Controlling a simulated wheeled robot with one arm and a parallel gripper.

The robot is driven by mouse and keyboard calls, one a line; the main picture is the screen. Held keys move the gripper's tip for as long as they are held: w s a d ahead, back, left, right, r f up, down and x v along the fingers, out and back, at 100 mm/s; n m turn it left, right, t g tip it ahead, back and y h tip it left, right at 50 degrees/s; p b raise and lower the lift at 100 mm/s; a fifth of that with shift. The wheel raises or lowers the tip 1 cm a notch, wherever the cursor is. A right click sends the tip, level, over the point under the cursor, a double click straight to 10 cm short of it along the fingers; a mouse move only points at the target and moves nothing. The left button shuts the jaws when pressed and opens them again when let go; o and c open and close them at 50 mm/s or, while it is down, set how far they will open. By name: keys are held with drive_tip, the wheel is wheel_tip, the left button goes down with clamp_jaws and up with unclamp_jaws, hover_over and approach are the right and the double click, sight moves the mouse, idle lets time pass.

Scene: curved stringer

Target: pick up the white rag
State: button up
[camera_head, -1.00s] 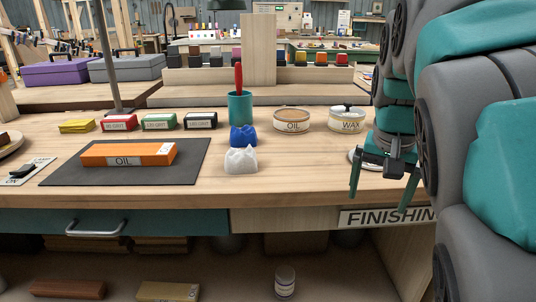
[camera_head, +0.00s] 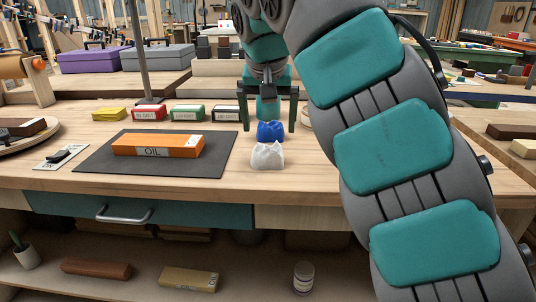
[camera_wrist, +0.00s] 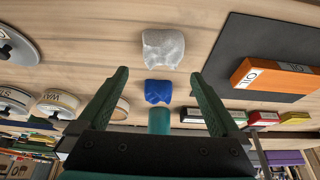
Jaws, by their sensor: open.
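The white rag (camera_head: 267,155) is a small crumpled lump on the wooden bench, near its front edge and right of the dark mat. It also shows in the wrist view (camera_wrist: 163,48), beyond the blue rag. The blue rag (camera_head: 270,131) lies just behind it and shows between the fingers in the wrist view (camera_wrist: 158,91). My gripper (camera_head: 268,128) is open and empty, fingers pointing down, above and behind the blue rag. In the wrist view its two fingers (camera_wrist: 160,95) stand wide apart, with the white rag ahead of their tips.
A teal cup (camera_wrist: 160,121) stands close behind the blue rag. An orange OIL box (camera_head: 158,145) lies on the dark mat (camera_head: 95,165) to the left. Small boxes (camera_head: 187,113) line up behind the mat. A WAX tin (camera_wrist: 58,103) stands on the other side.

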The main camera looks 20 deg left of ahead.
sight(267, 147)
drive_tip(key=shift+s+b+x, duration=0.15)
drive_tip(key=shift+b+x, duration=0.55)
drive_tip(key=shift+x, duration=1.25)
drive_tip(key=shift+s+b+x, duration=0.15)
drive_tip(key=shift+b+x, duration=0.55)
drive_tip(key=shift+x, duration=1.25)
drive_tip(key=shift+a, duration=0.15)
drive_tip(key=c, duration=1)
